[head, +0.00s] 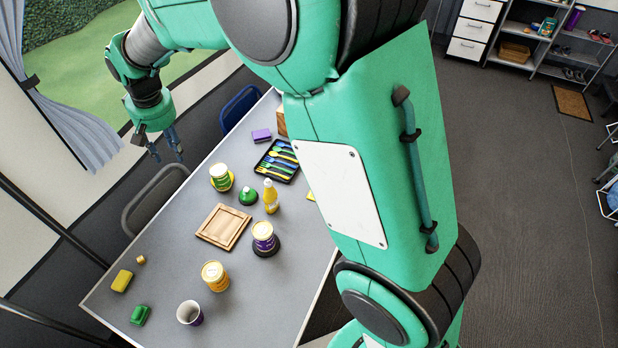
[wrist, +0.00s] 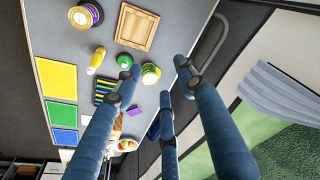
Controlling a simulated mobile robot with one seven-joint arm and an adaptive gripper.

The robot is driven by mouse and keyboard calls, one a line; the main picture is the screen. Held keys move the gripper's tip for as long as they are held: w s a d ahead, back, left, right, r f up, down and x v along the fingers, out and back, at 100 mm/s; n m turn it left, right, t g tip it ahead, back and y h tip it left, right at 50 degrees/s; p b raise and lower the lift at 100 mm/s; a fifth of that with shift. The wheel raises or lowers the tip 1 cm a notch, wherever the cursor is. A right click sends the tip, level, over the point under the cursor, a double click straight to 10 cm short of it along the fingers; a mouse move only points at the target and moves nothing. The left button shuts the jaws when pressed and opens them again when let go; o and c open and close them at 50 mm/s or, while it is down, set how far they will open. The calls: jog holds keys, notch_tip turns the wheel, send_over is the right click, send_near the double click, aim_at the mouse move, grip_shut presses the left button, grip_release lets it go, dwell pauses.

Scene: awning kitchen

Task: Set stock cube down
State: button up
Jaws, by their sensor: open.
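A small tan cube (head: 140,260), which looks like the stock cube, sits on the grey table (head: 165,310) near its left end, beside a yellow block (head: 122,281). I cannot make the cube out in the wrist view. My gripper (head: 168,150) is open, with nothing seen between its fingers. It hangs beyond the table's far edge, above and behind a grey chair, well apart from the cube. In the wrist view the spread blue fingers of my gripper (wrist: 160,84) point over the table.
A wooden tray (head: 223,227), several jars, a yellow bottle (head: 270,196), a green dome-shaped item (head: 248,196) and a black cutlery tray (head: 277,161) stand on the table. A cup (head: 189,313) and a green block (head: 140,315) are at the near left. Bare table lies between them.

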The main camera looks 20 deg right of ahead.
jog(key=s+d+r+m+t, duration=0.1)
jog(key=s+d+r, duration=0.6)
jog(key=d, duration=0.3)
jog(key=s+d+r+m+t, duration=0.1)
jog(key=s+d+r, duration=0.6)
jog(key=d, duration=0.4)
jog(key=s+d, duration=0.4)
jog(key=s, duration=0.3)
jog(key=s+d+f+m+t, duration=0.1)
jog(key=s+d, duration=0.3)
jog(key=s, duration=0.3)
jog(key=s+d+h, duration=0.1)
jog(key=s+d, duration=0.4)
jog(key=s, duration=0.3)
jog(key=shift+f+m+t, duration=0.2)
jog(key=shift+m+t, duration=0.1)
jog(key=shift+m, duration=0.1)
jog(key=shift+s, duration=0.1)
notch_tip(320, 180, down, 3)
jog(key=b, duration=0.2)
jog(key=shift+r+b, duration=0.15)
jog(key=shift+b, duration=0.2)
